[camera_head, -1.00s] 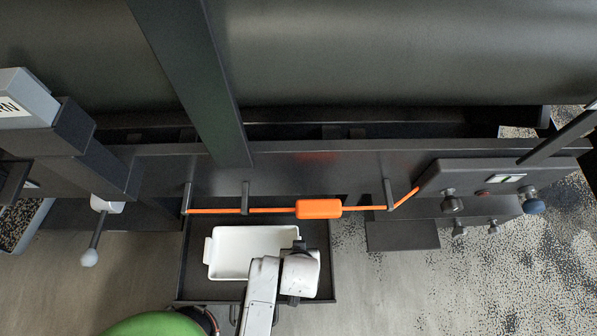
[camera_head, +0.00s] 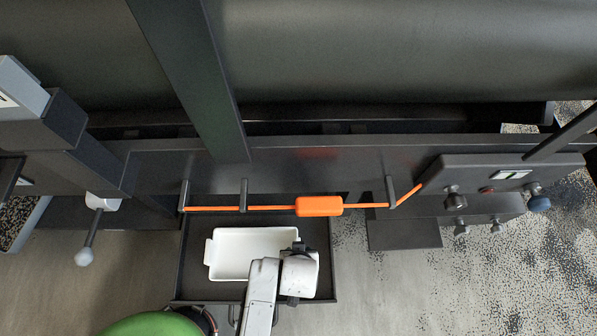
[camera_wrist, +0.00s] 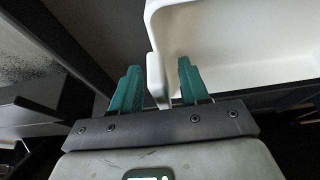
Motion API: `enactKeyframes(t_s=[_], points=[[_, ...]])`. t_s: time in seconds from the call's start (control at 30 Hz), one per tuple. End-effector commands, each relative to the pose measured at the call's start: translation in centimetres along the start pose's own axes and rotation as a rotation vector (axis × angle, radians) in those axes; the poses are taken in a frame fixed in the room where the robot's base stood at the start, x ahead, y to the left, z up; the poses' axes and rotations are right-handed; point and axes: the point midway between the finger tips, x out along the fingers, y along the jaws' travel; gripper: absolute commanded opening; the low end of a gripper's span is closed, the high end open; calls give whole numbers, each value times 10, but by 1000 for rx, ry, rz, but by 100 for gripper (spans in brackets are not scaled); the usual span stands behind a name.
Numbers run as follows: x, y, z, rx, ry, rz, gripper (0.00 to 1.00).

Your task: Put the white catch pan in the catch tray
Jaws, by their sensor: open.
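The white catch pan (camera_head: 245,252) is a shallow rectangular pan with end tabs. In the head view it appears level within the outline of the dark catch tray (camera_head: 321,232); whether it rests on the tray floor I cannot tell. In the wrist view the pan (camera_wrist: 235,40) fills the upper right. My gripper (camera_wrist: 158,67) is open, its two green fingers on either side of the pan's end tab, with a gap visible. In the head view my wrist covers the pan's right end and hides the fingers.
An orange cord with an orange block (camera_head: 319,206) runs along the machine's edge just behind the tray. A control panel (camera_head: 490,178) with knobs is at right, a lever with a pale ball (camera_head: 84,257) at left. Floor right of the tray is clear.

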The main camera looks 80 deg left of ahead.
Motion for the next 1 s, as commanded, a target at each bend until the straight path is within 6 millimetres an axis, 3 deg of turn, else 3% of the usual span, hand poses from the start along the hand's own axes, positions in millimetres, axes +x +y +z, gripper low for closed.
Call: enactKeyframes(t_s=[0.17, 0.5, 0.7, 1.0], points=[[-13, 0, -1, 1, 0, 0, 45], [-81, 0, -2, 2, 1, 0, 45], [-110, 0, -2, 1, 0, 1, 45], [-122, 0, 0, 0, 0, 0, 45]])
